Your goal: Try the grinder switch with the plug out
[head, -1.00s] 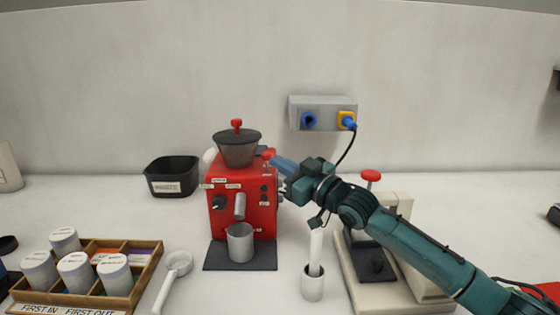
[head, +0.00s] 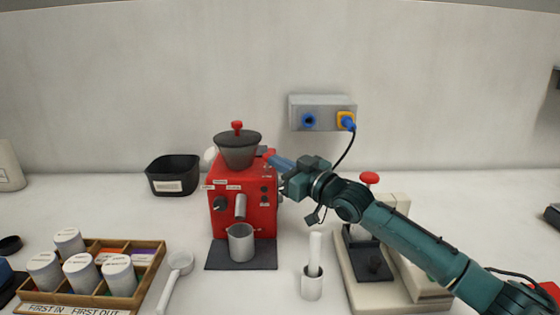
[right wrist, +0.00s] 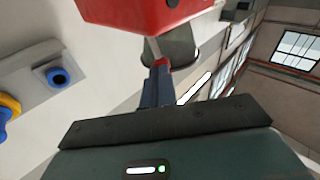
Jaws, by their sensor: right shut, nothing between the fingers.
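The red grinder (head: 228,222) stands on a dark mat with a dark hopper and red knob on top. Its front has a dark dial (head: 220,203), a spout and small dark controls (head: 265,189) at the right; their labels are too small to read. A metal cup (head: 241,243) stands under the spout. A blue plug (head: 348,123) sits in the yellow outlet of the wall box; its black cable drops behind my right arm, its end hidden. My right gripper (head: 271,158) is shut and empty at the grinder's upper right edge; contact is unclear. My left gripper is out of view.
The wall box (head: 323,101) also has an empty blue outlet (head: 309,121). A white stick stands in a small cup (head: 312,287). A cream machine (head: 353,281) lies under my arm. A labelled black bin (head: 173,169), wooden tray (head: 149,274) and white scoop (head: 180,263) are left.

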